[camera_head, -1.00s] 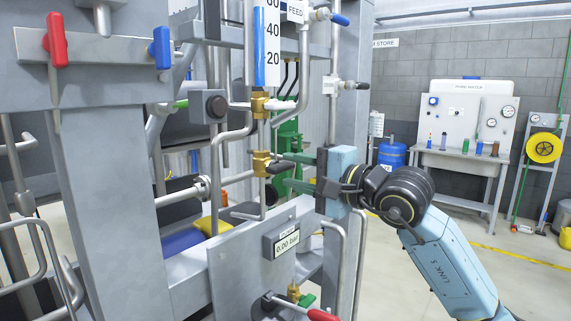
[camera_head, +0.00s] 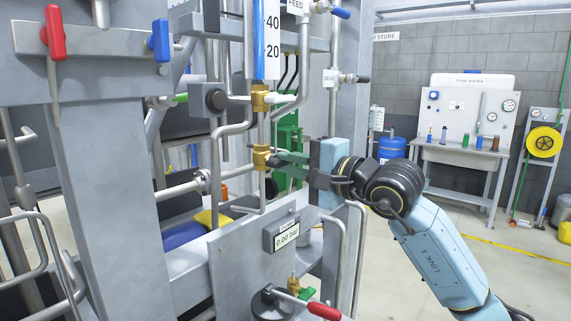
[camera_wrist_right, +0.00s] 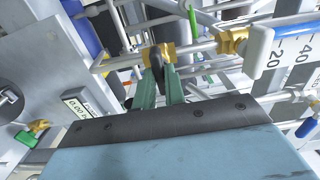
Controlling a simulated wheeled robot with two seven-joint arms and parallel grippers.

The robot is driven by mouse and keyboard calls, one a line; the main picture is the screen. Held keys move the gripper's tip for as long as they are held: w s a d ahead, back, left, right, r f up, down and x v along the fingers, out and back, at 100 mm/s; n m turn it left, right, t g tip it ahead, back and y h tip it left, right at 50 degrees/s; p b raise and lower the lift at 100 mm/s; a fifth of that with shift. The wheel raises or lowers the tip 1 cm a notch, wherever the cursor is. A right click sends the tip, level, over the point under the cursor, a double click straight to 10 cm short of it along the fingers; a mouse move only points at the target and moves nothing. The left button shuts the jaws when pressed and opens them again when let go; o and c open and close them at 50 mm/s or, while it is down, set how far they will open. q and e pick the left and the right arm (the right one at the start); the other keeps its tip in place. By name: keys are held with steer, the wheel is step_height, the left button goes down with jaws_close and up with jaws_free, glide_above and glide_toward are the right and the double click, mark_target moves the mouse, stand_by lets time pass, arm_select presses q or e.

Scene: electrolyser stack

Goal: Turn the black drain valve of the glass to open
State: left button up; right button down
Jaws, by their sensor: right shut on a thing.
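The glass (camera_head: 266,40) is a level tube with a scale and blue liquid at the top of the head view. It also shows at the right of the wrist view (camera_wrist_right: 292,50). Below it on the same pipe is a brass valve body (camera_head: 261,158) with the black drain valve handle (camera_wrist_right: 157,62) sticking out towards my right gripper. My right gripper (camera_head: 283,159) has its green fingers shut on the black handle, one on each side. The fingers hide part of the handle in the head view. My left gripper is in neither view.
A panel with a pressure display (camera_head: 286,234) and a red-handled valve (camera_head: 323,311) lies below the gripper. Grey pipes run close beside it, and a grey upright (camera_head: 352,100) stands behind. Red (camera_head: 55,32) and blue (camera_head: 160,40) levers are at left. Open floor lies right.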

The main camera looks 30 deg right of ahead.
steer(key=n+b, duration=0.2)
steer(key=shift+f+n+b, duration=0.1)
steer(key=shift+n+b, duration=0.2)
steer(key=shift+n, duration=0.1)
steer(key=shift+n+b, duration=0.4)
steer(key=shift+n, duration=0.5)
